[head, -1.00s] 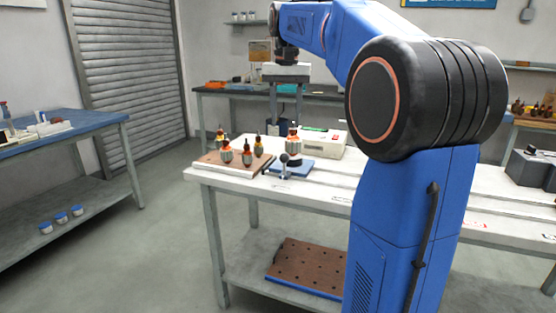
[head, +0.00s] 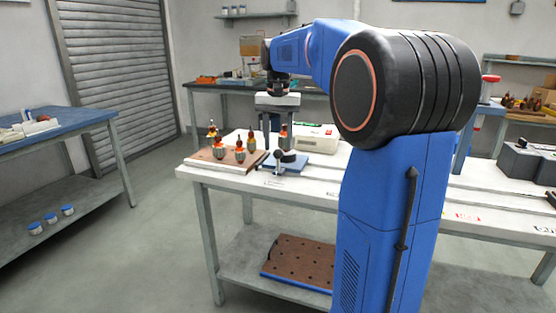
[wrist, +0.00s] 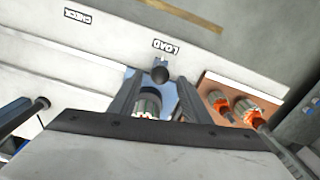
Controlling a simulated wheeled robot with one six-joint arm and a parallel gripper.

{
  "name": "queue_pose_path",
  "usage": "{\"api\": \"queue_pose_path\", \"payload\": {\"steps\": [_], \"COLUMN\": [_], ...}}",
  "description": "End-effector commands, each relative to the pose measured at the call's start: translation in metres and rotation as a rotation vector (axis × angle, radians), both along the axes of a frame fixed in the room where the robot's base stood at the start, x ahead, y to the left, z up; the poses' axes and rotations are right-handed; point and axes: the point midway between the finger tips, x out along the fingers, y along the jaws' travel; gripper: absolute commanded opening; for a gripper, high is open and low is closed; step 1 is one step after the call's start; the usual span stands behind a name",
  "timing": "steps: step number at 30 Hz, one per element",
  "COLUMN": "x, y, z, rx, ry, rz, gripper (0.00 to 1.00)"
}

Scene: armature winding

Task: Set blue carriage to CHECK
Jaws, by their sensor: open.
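The blue carriage (head: 297,164) sits near the left end of the white bench, with an armature (head: 287,139) standing on it and a ball-topped handle (head: 279,158) at its front. In the wrist view the handle's dark ball (wrist: 161,74) shows beside the LOAD label (wrist: 166,47). The CHECK label (wrist: 77,15) is farther left along the same strip. My gripper (head: 278,146) points down over the carriage, open and empty. In the wrist view its fingers (wrist: 158,82) appear either side of the carriage and the ball. I cannot tell their exact height above the handle.
A brown board (head: 206,162) with several armatures stands close to the carriage's left. A pale box device (head: 314,137) is behind it. My arm hides part of the bench to the right. A grey fixture (head: 527,163) stands at the far right.

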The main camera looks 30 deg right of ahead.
Motion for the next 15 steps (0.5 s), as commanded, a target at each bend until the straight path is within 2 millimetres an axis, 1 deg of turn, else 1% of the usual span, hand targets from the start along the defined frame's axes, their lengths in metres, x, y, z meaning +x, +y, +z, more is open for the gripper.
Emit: {"api": "queue_pose_path", "payload": {"steps": [1,6,10,15], "x": [-0.001,-0.001,0.000,0.000], "y": [0.000,0.000,0.000,0.000], "z": [-0.009,-0.036,-0.051,-0.061], "rx": [0.001,0.001,0.001,0.000], "ry": [0.002,0.002,0.001,0.000], "rz": [0.000,0.000,0.000,0.000], "gripper": [0.44,0.44,0.44,0.44]}}
